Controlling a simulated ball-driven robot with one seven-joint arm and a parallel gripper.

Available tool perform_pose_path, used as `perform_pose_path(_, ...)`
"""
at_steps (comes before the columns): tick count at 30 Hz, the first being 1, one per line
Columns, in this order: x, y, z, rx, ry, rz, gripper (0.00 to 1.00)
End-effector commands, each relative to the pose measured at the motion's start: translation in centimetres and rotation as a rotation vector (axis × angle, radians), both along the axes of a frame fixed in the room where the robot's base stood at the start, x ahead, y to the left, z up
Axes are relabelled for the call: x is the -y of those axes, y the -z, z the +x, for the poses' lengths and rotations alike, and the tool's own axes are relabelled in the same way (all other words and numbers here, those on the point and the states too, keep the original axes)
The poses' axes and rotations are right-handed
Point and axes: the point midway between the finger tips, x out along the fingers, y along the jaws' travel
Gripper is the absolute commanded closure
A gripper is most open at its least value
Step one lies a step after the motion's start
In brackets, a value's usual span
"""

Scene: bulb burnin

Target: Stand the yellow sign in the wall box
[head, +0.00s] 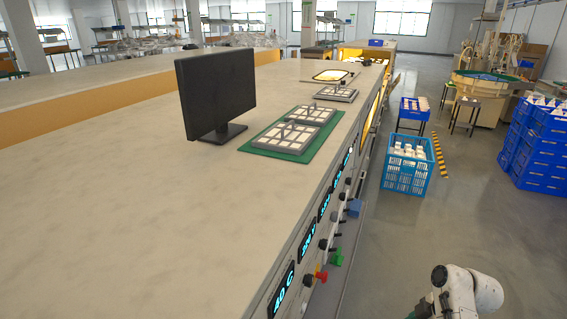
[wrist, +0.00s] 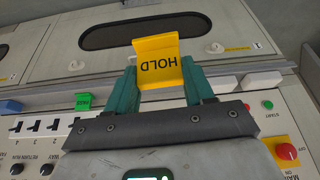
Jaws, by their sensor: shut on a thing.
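The yellow sign (wrist: 158,62) reads HOLD, upside down in the wrist view. My gripper (wrist: 164,88) has its two teal fingers shut on the sign's lower part, one on each side. The sign sticks out beyond the fingertips, in front of a grey panel. In the head view only part of my arm shows at the bottom right, and the sign cannot be made out there. I cannot tell for sure which thing is the wall box.
The wrist view shows a panel with a dark window (wrist: 145,30), a green tag (wrist: 83,101), a blue box (wrist: 10,106), switches (wrist: 38,125) and a red knob (wrist: 287,152). In the head view, a long bench (head: 110,190) carries a monitor (head: 217,92); blue crates (head: 407,172) stand on the floor.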

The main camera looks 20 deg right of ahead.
Motion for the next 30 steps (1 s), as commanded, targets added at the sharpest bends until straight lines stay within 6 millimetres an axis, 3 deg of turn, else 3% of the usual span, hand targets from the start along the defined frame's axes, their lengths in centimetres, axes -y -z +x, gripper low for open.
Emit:
perform_pose_path(11,-4.1,0.8,1.5,0.0,0.14,0.0,0.77)
perform_pose_path(17,-7.6,1.2,2.4,-0.001,0.257,0.0,0.77)
perform_pose_path(30,-20.2,1.1,3.8,0.002,0.654,0.001,0.77)
